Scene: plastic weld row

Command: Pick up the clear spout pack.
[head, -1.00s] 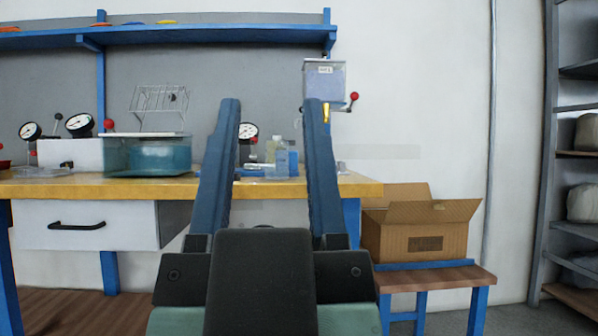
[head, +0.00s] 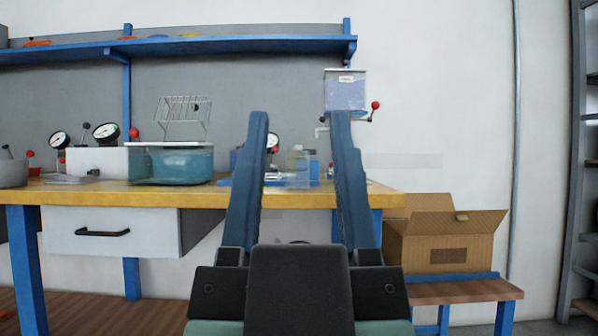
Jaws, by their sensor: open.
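A small group of containers stands on the yellow bench top (head: 110,192), seen between my fingers. In it, a clear upright pack or bottle with a pale yellowish top (head: 298,163) looks like the clear spout pack, but it is too small to be sure. A blue item is close beside it, and pale clear flat pieces lie at its foot. My gripper (head: 300,115) is open and empty, its two blue fingers pointing forward and up, nearer to me than the bench. The left finger hides part of the bench and a gauge.
A water tank (head: 172,164) with a wire rack (head: 184,117) above it stands left of the group. A dispenser (head: 345,92) with a red-knobbed lever is behind the right finger. An open cardboard box (head: 440,245) sits on a low stool at right. A blue shelf (head: 230,44) runs above.

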